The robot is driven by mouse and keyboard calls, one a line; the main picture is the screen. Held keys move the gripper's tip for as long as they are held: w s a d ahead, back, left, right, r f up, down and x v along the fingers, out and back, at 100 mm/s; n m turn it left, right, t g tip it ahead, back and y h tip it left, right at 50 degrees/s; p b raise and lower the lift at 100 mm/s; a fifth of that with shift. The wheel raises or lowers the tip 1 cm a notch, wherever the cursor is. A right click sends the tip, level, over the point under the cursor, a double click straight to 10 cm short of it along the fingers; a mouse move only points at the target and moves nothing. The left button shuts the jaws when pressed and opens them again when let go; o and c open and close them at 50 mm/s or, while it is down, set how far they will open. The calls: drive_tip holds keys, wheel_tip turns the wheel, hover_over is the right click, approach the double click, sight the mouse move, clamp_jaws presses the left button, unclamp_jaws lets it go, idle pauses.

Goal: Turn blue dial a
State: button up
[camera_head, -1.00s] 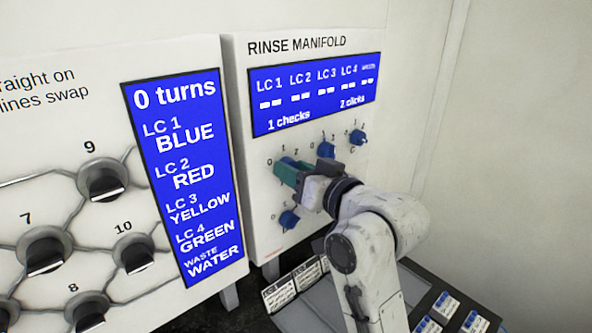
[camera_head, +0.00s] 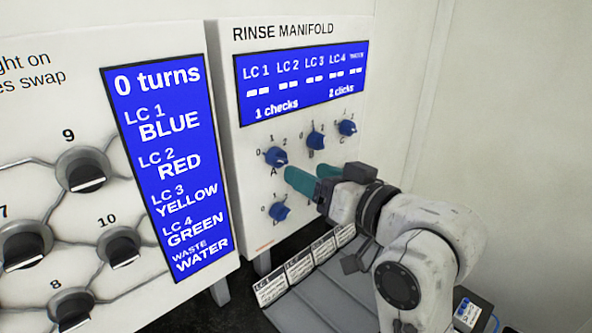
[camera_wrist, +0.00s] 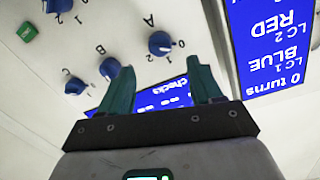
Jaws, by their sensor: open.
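Blue dial A (camera_head: 275,157) is a round blue knob on the white rinse manifold panel, with marks 0, 1 and 2 around it and the letter A below. My gripper (camera_head: 303,182) has teal fingers and is open and empty. In the head view it is just right of and below dial A, apart from it. In the wrist view dial A (camera_wrist: 160,43) shows uncovered beyond the fingertips, between the lines of the two fingers (camera_wrist: 157,70). I cannot tell its exact setting.
Dials B (camera_head: 316,140) and C (camera_head: 347,128) are up and right; another blue dial (camera_head: 279,212) is below. A blue display (camera_head: 300,85) sits above. The left panel holds black knobs (camera_head: 84,172) and a "0 turns" screen (camera_head: 165,165). Labelled cards (camera_head: 300,268) lie below.

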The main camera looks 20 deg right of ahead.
drive_tip(key=shift+v, duration=1.45)
